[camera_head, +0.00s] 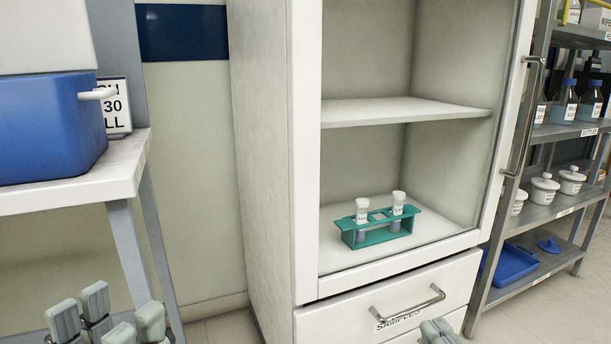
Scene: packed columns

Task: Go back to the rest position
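My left gripper (107,318) is low at the left edge of the view, in front of the white table. Its grey finger pads stand apart with nothing between them. Only the tips of my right gripper (438,331) show at the bottom edge, in front of the cabinet drawers; the rest is cut off, so I cannot tell its opening. A teal rack (381,238) stands upright on the cabinet's lower floor. It holds two white-capped tubes, a left one (362,215) and a right one (398,204). Both grippers are well apart from the rack.
The white cabinet (264,150) is open at the front, with a shelf (400,110) above the rack and a handled drawer (400,300) below. A blue container (50,130) sits on the white table (75,192) at left. Metal shelving (555,205) with bottles and jars stands at right.

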